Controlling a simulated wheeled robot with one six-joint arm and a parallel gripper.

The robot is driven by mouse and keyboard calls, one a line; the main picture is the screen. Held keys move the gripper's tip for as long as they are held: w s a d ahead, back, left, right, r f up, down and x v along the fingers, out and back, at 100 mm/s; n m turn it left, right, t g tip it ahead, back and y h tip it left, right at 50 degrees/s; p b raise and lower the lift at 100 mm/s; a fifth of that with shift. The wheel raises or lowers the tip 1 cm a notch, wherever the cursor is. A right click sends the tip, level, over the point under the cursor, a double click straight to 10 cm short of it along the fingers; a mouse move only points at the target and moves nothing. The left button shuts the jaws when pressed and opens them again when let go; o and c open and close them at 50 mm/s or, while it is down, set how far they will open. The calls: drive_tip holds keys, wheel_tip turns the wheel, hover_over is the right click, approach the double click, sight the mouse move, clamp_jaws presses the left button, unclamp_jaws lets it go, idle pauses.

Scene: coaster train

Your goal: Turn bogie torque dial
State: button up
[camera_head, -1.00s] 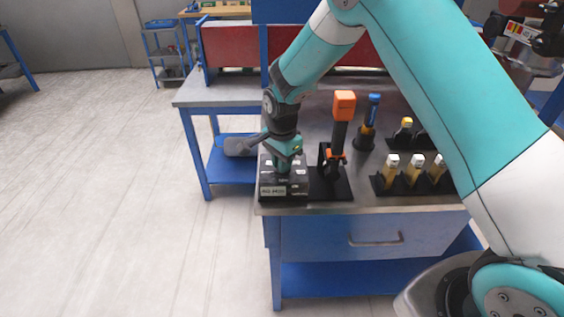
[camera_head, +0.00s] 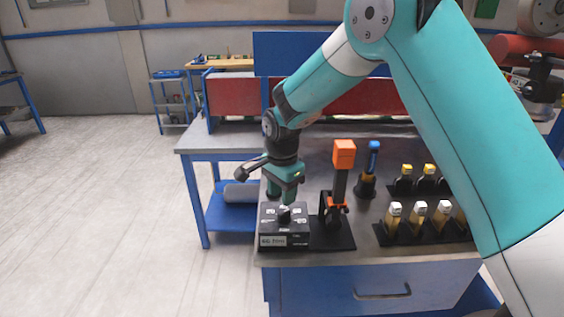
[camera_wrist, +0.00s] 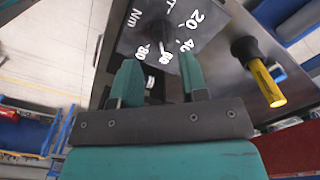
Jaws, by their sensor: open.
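The torque dial is a dark box (camera_head: 284,238) with white markings and a label, at the front left corner of the workbench. In the wrist view the dial face (camera_wrist: 180,30) shows white numbers 20, 40, 60, 80 and "Nm". The green fingers of my gripper (camera_wrist: 158,82) are open there, with the dark knob (camera_wrist: 153,83) partly visible between them.
An orange-topped tool (camera_head: 343,155) stands upright right of the dial box. A blue-topped tool (camera_head: 371,160) and several yellow and white-capped bottles (camera_head: 417,215) stand further right. Left of the bench is open floor (camera_head: 110,220).

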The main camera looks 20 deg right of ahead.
sight(282, 213)
wheel_tip(282, 213, up, 11)
drive_tip(key=b, duration=0.1)
drive_tip(key=shift+r, duration=0.2)
drive_tip(key=s+a+r+n+y, duration=0.1)
drive_tip(key=s+a+n+y, duration=0.1)
drive_tip(key=s+n, duration=0.8)
drive_tip(key=s+a+r+n+y, duration=0.1)
drive_tip(key=s+n, duration=0.9)
drive_tip(key=s, duration=1)
drive_tip(key=shift+s+a+r+n+y, duration=0.2)
drive_tip(key=shift+s+a+n+y, duration=0.15)
drive_tip(key=shift+a+y, duration=0.25)
drive_tip(key=shift+w+d, duration=0.1)
